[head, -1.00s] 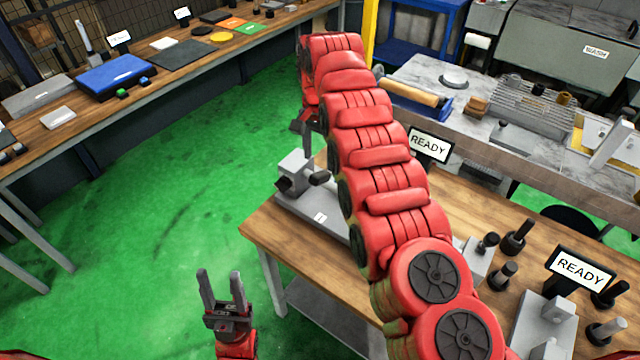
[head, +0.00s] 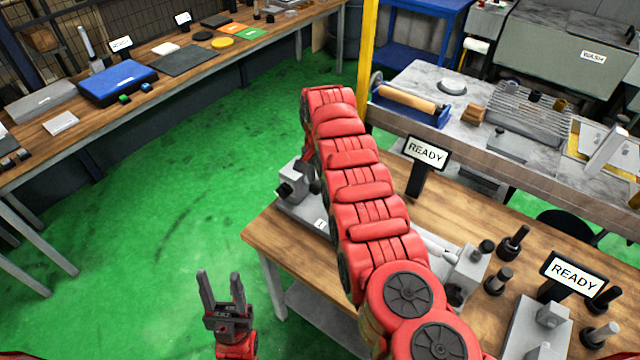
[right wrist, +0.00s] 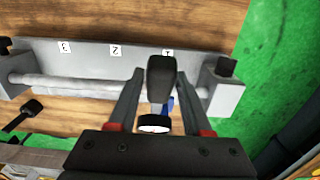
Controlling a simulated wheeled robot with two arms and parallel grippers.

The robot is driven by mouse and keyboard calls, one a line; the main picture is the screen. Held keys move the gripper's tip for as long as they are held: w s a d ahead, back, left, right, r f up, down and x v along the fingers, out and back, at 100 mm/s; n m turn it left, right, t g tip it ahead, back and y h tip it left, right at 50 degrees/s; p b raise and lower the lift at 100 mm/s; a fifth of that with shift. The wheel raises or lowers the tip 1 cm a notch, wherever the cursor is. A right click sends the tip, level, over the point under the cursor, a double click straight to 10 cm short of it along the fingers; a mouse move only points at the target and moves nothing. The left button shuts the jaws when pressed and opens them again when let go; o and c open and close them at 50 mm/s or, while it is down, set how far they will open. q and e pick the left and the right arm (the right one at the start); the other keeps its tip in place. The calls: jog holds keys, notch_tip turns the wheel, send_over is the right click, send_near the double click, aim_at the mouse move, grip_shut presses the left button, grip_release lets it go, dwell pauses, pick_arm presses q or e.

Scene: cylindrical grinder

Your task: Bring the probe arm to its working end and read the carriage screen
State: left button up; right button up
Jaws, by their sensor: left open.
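A grey fixture with a rail and an end block (head: 293,181) lies on the wooden table, largely behind my right arm in the head view. In the right wrist view its back plate (right wrist: 90,62) carries labels 3, 2 and 1, with a round rail (right wrist: 75,85) in front. My right gripper (right wrist: 156,78) is open around a black handle (right wrist: 161,78) near label 1, with a gap at the left finger. A white disc and a blue part show below the handle. A READY screen (head: 426,153) stands behind the fixture. My left gripper (head: 222,278) is open and empty, left of the table.
A second READY screen (head: 577,275) stands by a grey block and several black-knobbed posts at the table's right. A marble bench (head: 425,80) lies behind, with a yellow post (head: 367,50). Green floor (head: 190,190) is free at left.

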grip_shut()
dwell(1.1)
